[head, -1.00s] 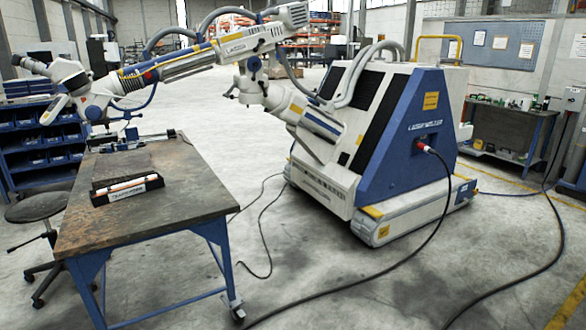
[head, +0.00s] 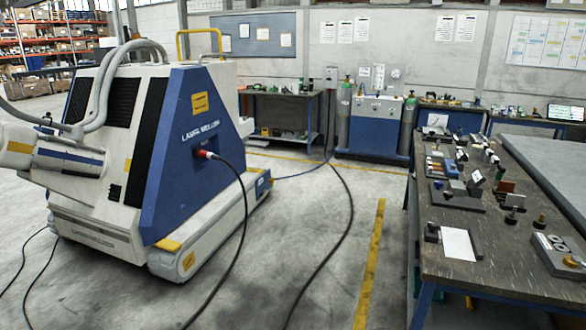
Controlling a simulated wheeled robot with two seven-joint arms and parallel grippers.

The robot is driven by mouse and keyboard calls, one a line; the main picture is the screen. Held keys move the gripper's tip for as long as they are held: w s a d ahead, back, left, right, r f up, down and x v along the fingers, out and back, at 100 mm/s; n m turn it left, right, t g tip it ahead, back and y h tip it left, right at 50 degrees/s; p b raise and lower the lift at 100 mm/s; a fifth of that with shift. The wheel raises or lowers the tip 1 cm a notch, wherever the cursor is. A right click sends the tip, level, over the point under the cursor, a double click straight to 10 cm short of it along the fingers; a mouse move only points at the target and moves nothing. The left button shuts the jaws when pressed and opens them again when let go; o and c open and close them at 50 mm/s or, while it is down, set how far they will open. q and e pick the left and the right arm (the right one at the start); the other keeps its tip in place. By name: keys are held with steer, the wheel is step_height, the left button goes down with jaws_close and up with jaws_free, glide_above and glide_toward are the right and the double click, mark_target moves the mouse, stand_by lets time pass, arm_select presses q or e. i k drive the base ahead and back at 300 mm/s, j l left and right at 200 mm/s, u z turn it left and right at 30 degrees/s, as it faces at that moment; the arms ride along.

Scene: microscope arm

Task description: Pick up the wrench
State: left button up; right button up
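I cannot make out a wrench in the head view. On the right stands a long dark workbench (head: 450,268) with several small tools, fixtures and blocks on it, too small to tell apart surely. Neither of my grippers is in view.
A blue and white laser welder (head: 165,145) stands on the left, with a black cable (head: 240,225) running from it over the floor. A gas cabinet (head: 373,125) with cylinders stands at the back wall. Open floor (head: 310,230) lies between welder and workbench.

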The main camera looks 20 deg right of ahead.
mark_target(482, 156)
steer(key=i+l+z, duration=0.1)
steer(key=i, duration=0.5)
steer(key=i+l+z, duration=0.15)
steer(key=i, duration=0.5)
steer(key=i+z, duration=0.25)
steer(key=i, duration=0.25)
steer(key=i+j+z, duration=0.3)
steer(key=i, duration=0.2)
steer(key=i+z, duration=0.6)
steer(key=z, duration=0.25)
steer(key=i+j+z, duration=0.25)
steer(key=z, duration=0.15)
steer(key=i+j+z, duration=0.25)
steer(key=z, duration=0.15)
steer(key=i+j+z, duration=0.25)
steer(key=j, duration=0.1)
